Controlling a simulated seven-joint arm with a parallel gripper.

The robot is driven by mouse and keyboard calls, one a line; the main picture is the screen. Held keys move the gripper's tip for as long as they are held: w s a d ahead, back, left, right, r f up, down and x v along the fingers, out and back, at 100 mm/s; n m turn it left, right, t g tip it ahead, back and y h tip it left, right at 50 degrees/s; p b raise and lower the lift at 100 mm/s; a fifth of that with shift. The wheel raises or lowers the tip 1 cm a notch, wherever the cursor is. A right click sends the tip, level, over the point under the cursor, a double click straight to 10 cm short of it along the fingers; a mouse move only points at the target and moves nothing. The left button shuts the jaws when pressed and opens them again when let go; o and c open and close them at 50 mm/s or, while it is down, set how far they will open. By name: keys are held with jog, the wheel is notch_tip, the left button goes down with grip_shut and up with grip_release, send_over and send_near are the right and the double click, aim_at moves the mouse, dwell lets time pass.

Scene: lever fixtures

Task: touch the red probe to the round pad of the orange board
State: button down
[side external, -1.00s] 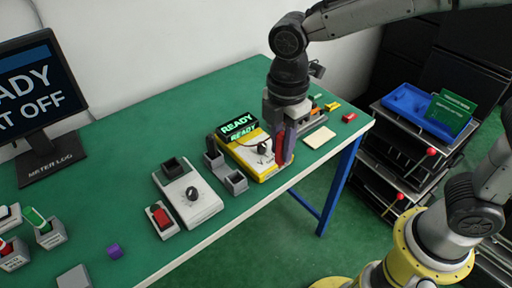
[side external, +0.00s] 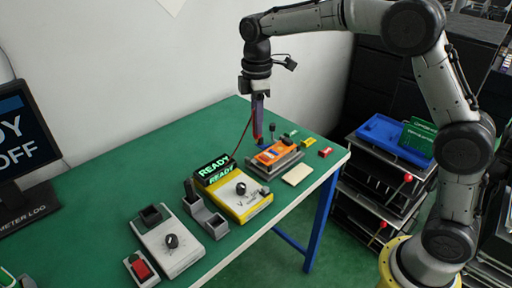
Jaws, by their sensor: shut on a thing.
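The orange board (side external: 275,153) lies in a grey fixture (side external: 287,163) on the green table, right of the yellow meter. My gripper (side external: 258,128) points straight down, its purple fingers shut on the red probe (side external: 258,138). The probe is upright, with its low end at the board's far left corner. I cannot tell whether the tip touches the board or hangs just above or behind it. The round pad is too small to make out. A thin red lead (side external: 241,138) runs from the probe down toward the yellow meter (side external: 242,202).
The meter's display (side external: 214,170) reads READY. Grey holders (side external: 205,212), a white box with a knob (side external: 170,243) and a red switch (side external: 140,267) stand at the front left. A dark knob (side external: 272,128) stands up behind the board. A pale card (side external: 298,174) lies right of the fixture.

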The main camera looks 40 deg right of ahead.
jog(key=w+d+f+m, duration=0.1)
jog(key=d+f+m, duration=0.1)
jog(key=d, duration=0.5)
jog(key=w+d+f+m, duration=0.1)
jog(key=w+d+f, duration=0.1)
jog(key=d, duration=0.4)
jog(key=shift+s+f, duration=0.15)
jog(key=shift+f, duration=2.75)
jog(key=shift+f, duration=0.65)
notch_tip(320, 180, up, 7)
